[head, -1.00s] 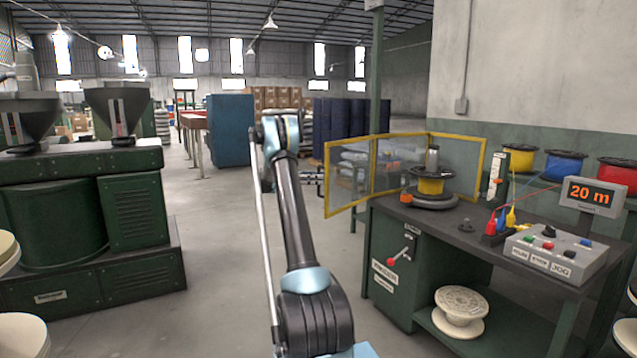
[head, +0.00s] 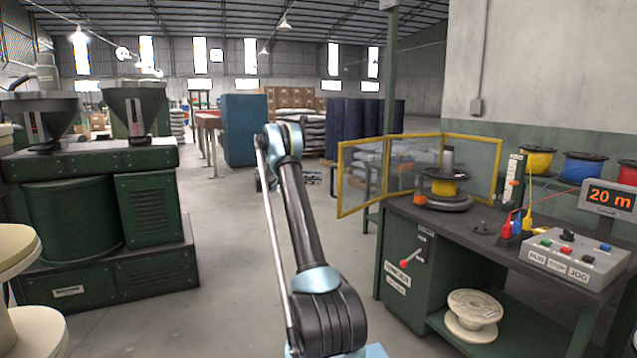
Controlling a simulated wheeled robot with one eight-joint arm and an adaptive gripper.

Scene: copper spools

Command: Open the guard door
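The guard (head: 413,165) on the workbench is made of clear panels in yellow frames. Its left panel (head: 360,178) angles outward past the bench's left edge, towards me. The other panels stand behind a yellow spool (head: 444,185) on a dark round base. An orange piece (head: 420,181) shows by the middle panel; I cannot tell whether it is a handle. My arm reaches forward, left of the guard. My gripper (head: 312,178) seems to be the small dark shape beyond the arm, apart from the panel in the picture. It is partly hidden, and its fingers are unclear.
A green machine (head: 100,205) stands left, with pale spools (head: 30,330) near me. The floor between is clear.

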